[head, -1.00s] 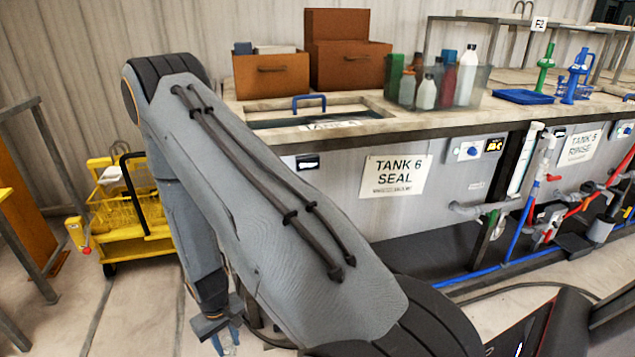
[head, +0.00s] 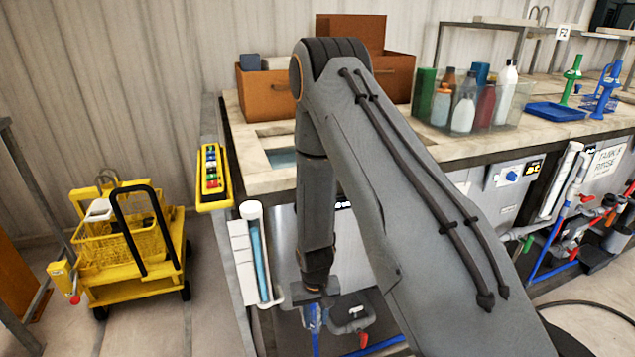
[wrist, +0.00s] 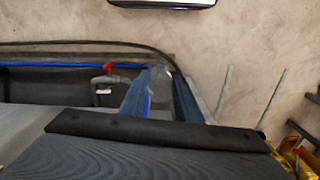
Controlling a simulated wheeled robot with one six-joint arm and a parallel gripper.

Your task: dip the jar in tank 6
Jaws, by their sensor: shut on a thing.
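My gripper (head: 316,316) hangs low in front of the tank counter in the head view, well below its top. In the wrist view its two blue fingers (wrist: 160,100) are shut on a greyish, rounded thing, likely the jar (wrist: 160,84); its shape is partly hidden. The jar cannot be made out in the head view. Tank 6 (head: 283,158) shows as an opening in the counter with bluish liquid, left of my arm. My arm hides the rest of it and its sign.
Brown boxes (head: 268,100) and a clear bin of bottles (head: 440,115) stand on the counter (head: 255,180). A yellow cart (head: 130,285) stands at the left. Pipes and valves (head: 575,225) line the front at right. Floor between cart and counter is clear.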

